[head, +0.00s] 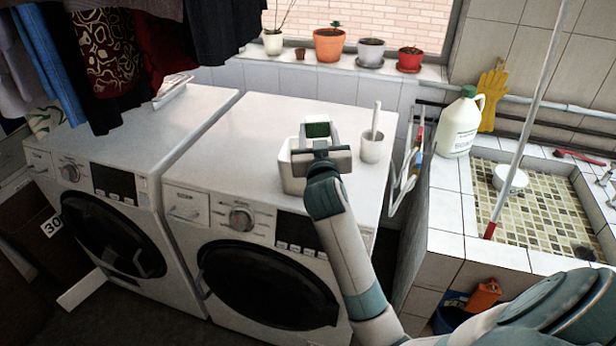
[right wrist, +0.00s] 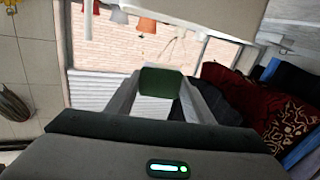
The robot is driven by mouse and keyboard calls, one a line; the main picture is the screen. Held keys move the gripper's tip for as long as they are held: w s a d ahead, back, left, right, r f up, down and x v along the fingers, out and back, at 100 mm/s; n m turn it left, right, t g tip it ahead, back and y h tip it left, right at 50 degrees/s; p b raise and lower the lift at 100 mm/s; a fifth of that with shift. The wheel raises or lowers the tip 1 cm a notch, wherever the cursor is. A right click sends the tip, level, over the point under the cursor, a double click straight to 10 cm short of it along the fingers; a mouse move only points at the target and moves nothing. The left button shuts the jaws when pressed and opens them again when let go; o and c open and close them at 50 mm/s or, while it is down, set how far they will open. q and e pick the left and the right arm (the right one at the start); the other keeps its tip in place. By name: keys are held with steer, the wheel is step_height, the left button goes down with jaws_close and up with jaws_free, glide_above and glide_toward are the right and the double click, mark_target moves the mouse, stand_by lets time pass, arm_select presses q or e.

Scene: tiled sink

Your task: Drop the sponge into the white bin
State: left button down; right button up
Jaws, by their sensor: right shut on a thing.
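The sponge (head: 318,129) shows its dark green face between the fingertips of my right gripper (head: 319,140). In the right wrist view the sponge (right wrist: 160,83) is between the two pale fingers, which are shut on it. The white bin (head: 290,174) stands on top of the right washing machine. In the head view my right gripper overlaps the bin and hides much of it, including most of its opening. I cannot tell the exact height of the sponge over the bin. My left gripper is not in view.
A white cup with a brush (head: 371,148) stands just right of the bin. The right washing machine (head: 245,135) has a clear top to the left. Potted plants (head: 329,45) line the windowsill behind. A white jug (head: 459,124) stands by the tiled sink (head: 540,205). Clothes hang upper left.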

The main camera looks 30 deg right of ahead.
steer(key=shift+f+b, duration=0.8)
steer(key=shift+f, duration=0.45)
steer(key=o, duration=1)
steer(key=shift+s, duration=0.1)
steer(key=v, duration=1.7)
steer(key=shift+a, duration=0.15)
